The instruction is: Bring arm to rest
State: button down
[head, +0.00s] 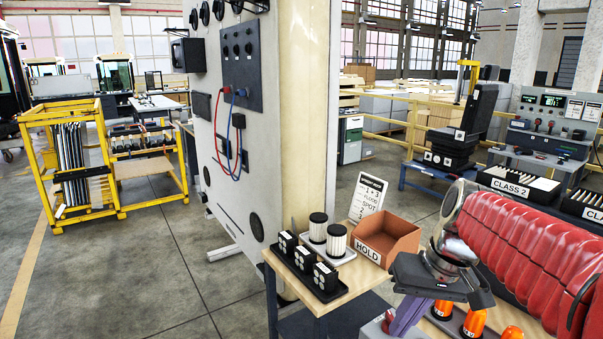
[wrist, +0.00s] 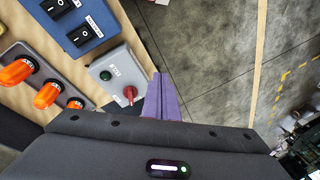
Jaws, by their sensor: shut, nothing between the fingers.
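My gripper (head: 400,322) is at the lower right of the head view, at the end of my red-sleeved arm. Its purple fingers point down beside the wooden-topped trolley (head: 340,298). In the wrist view the purple fingers (wrist: 160,95) lie together, shut and empty. They are close to the right edge of a grey control box (wrist: 108,68) with a green button and a red knob. I cannot tell whether they touch it.
The trolley bears an orange-brown HOLD bin (head: 398,228), black blocks (head: 325,278), pale cylinders (head: 337,240) and a sign card (head: 369,196). Orange-handled pieces (wrist: 46,95) and a blue switch panel (wrist: 85,32) are near my gripper. Open floor (wrist: 205,60) lies right of the box.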

jog(key=s+a+f+t+h, duration=0.2)
jog(key=s+f+t, duration=0.1)
jog(key=s, duration=0.8)
jog(key=shift+s+t+h, duration=0.35)
jog(key=shift+t+h, duration=0.05)
jog(key=shift+t, duration=0.1)
jog(key=shift+a+f, duration=0.1)
dwell(0.6)
